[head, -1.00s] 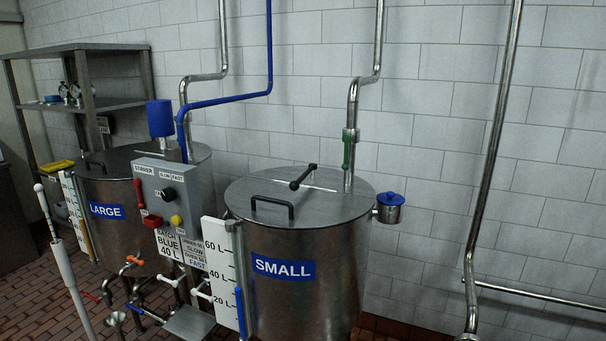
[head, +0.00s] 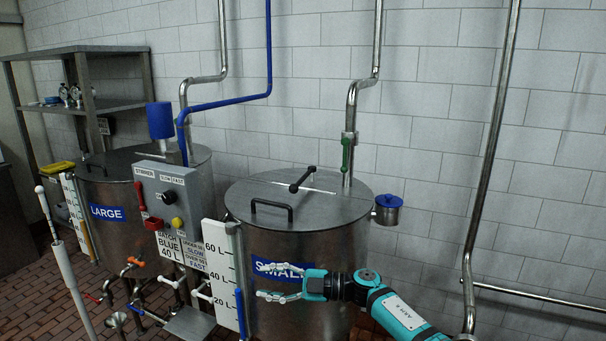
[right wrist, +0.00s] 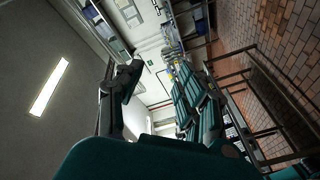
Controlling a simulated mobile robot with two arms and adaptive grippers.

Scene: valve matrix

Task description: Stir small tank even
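The small tank (head: 300,240) is a steel cylinder with a blue SMALL label (head: 268,268), partly hidden by my right gripper. On its lid (head: 310,200) are a black loop handle (head: 271,208) and a black-ended crank (head: 302,180) with a knob at its end. My right gripper (head: 262,281) is teal, in front of the tank's side and below the lid. Its fingers point left and are spread apart, with nothing between them. The right wrist view shows the two fingers (right wrist: 155,95) apart and empty. My left gripper is not in view.
A level scale (head: 222,262) stands at the tank's left. The stirrer box (head: 165,200) and large tank (head: 110,225) are further left. A green-handled valve (head: 347,155) sits on the pipe behind the lid. A blue-lidded cup (head: 388,208) hangs at the right.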

